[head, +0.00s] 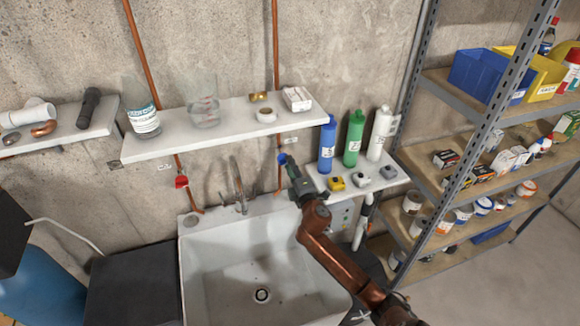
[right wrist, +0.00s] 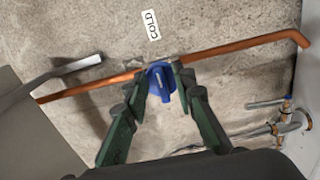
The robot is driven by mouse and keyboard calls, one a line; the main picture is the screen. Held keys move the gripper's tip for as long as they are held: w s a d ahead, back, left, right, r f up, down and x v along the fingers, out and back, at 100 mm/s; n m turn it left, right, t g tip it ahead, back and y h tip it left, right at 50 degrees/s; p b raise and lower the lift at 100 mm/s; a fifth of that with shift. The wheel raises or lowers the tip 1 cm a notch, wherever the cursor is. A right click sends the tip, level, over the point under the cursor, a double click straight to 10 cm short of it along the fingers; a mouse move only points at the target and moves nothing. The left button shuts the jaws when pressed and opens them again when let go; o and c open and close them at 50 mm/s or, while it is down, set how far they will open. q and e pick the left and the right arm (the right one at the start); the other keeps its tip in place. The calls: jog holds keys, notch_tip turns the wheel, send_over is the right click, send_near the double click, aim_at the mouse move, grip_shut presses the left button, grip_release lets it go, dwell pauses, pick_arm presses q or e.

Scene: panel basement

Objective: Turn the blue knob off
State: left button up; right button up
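The blue knob (head: 282,158) is on the copper pipe at the wall, right of the sink tap. In the right wrist view the blue knob (right wrist: 160,81) sits between my green fingertips, in front of the pipe, under a label reading COLD. My right gripper (head: 287,165) reaches up to the knob from the lower right. In the wrist view the fingertips of my right gripper (right wrist: 160,77) are drawn in close against both sides of the knob, so it looks shut on it. The fingers hide part of the knob's edges. My left gripper is not in view.
A red knob (head: 181,181) is on the left pipe. The sink (head: 225,262) and tap (head: 238,185) lie below. A wall shelf (head: 150,150) overhangs above. A small shelf (head: 395,182) with bottles is close right of the gripper. A metal rack (head: 455,165) stands further right.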

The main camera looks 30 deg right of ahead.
jog(key=v, duration=1.2)
dwell(0.5)
